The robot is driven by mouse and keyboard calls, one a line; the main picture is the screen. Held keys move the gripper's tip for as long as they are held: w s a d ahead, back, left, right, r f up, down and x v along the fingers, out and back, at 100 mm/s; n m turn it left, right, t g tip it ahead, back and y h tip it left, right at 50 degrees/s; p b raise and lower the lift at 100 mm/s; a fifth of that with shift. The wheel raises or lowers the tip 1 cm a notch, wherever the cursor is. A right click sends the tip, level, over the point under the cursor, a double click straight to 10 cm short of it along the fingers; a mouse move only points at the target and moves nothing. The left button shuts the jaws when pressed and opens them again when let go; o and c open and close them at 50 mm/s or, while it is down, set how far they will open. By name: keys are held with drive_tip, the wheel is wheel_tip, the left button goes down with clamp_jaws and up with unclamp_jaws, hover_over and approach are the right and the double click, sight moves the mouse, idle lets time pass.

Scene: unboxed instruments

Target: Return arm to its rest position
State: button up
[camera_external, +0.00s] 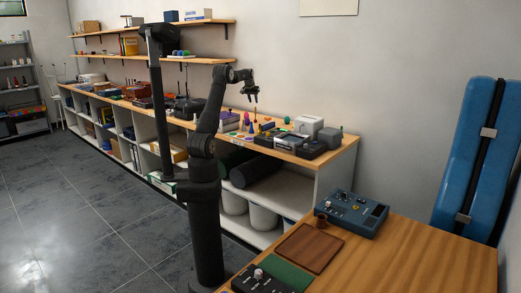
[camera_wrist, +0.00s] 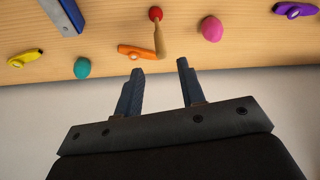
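My gripper (camera_external: 251,94) is raised in front of the long wooden shelf top in the external view, at the end of my black arm. In the wrist view, my gripper (camera_wrist: 160,68) shows two dark fingers spread apart with nothing between them. Beyond the fingertips lie an orange whistle-like piece (camera_wrist: 142,52), a wooden stick with a red ball (camera_wrist: 156,15), a pink egg (camera_wrist: 212,29), a teal ball (camera_wrist: 82,67), a yellow piece (camera_wrist: 25,58) and a purple piece (camera_wrist: 295,10). The fingers appear apart from all of them.
The long shelf unit (camera_external: 335,157) carries grey boxes (camera_external: 308,126) and small coloured items. A wooden table (camera_external: 420,262) at front right holds a blue device (camera_external: 351,212), a brown board (camera_external: 309,247) and a green mat (camera_external: 284,275). A blue case (camera_external: 472,150) leans on the wall.

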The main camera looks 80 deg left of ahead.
drive_tip(key=shift+s+d+r, duration=0.1)
drive_tip(key=shift+d+r, duration=0.05)
drive_tip(key=shift+r, duration=0.2)
drive_tip(key=x, duration=1.2)
drive_tip(key=shift+d, duration=0.1)
drive_tip(key=shift+r, duration=1.85)
